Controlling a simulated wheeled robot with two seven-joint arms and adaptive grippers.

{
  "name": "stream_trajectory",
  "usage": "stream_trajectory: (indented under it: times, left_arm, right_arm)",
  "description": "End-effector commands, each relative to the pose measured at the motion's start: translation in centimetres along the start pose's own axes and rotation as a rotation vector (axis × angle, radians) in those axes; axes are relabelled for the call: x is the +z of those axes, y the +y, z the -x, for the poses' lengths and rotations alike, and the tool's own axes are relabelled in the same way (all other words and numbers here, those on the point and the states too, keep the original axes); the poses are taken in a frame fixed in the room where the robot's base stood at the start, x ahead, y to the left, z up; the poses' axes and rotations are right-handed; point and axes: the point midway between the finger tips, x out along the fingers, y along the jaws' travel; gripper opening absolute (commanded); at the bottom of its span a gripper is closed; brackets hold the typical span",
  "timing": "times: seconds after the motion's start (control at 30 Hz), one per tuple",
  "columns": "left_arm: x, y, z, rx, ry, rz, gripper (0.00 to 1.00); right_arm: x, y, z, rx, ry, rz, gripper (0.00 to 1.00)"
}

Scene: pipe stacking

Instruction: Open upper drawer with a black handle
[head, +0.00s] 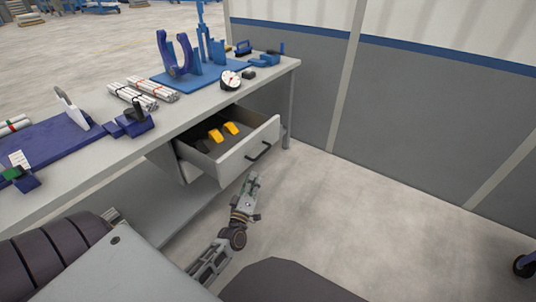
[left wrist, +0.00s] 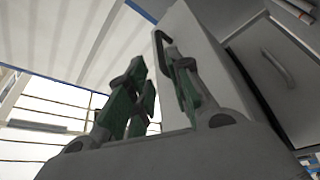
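The upper drawer (head: 235,162) is pulled well out from under the workbench. Its white front carries a black handle (head: 260,150). My left gripper (head: 255,177) is just below the handle in the head view, with a small gap and nothing held. In the left wrist view, the gripper's two green-padded fingers (left wrist: 155,75) stand apart. The handle (left wrist: 158,38) shows there close to the right finger's tip, against the pale drawer front (left wrist: 196,45). Whether they touch is hard to tell. My right gripper is not in view.
Yellow-handled tools (head: 231,128) lie in the drawer. The workbench (head: 88,174) holds a blue fixture (head: 196,75), a dial gauge (head: 230,80) and bundled pipes (head: 153,89). Another drawer handle (left wrist: 278,68) shows in the wrist view. A grey partition (head: 420,110) stands to the right; the floor before it is clear.

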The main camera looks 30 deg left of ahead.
Motion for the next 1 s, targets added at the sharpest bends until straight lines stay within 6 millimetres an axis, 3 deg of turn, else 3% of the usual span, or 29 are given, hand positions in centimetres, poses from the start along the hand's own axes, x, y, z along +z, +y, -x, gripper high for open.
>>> stream_trajectory:
  times: [0.47, 1.0]
  left_arm:
    - [0.1, 0.1, -0.7, 0.002, -0.002, -0.003, 0.21]
    - [0.1, 0.0, -5.2, 0.002, -0.001, -0.004, 0.21]
  right_arm:
    - [0.1, 0.0, -0.2, 0.0, -0.002, 0.001, 0.4]
    - [-0.6, -0.2, 0.9, -0.004, 0.022, 0.002, 0.4]
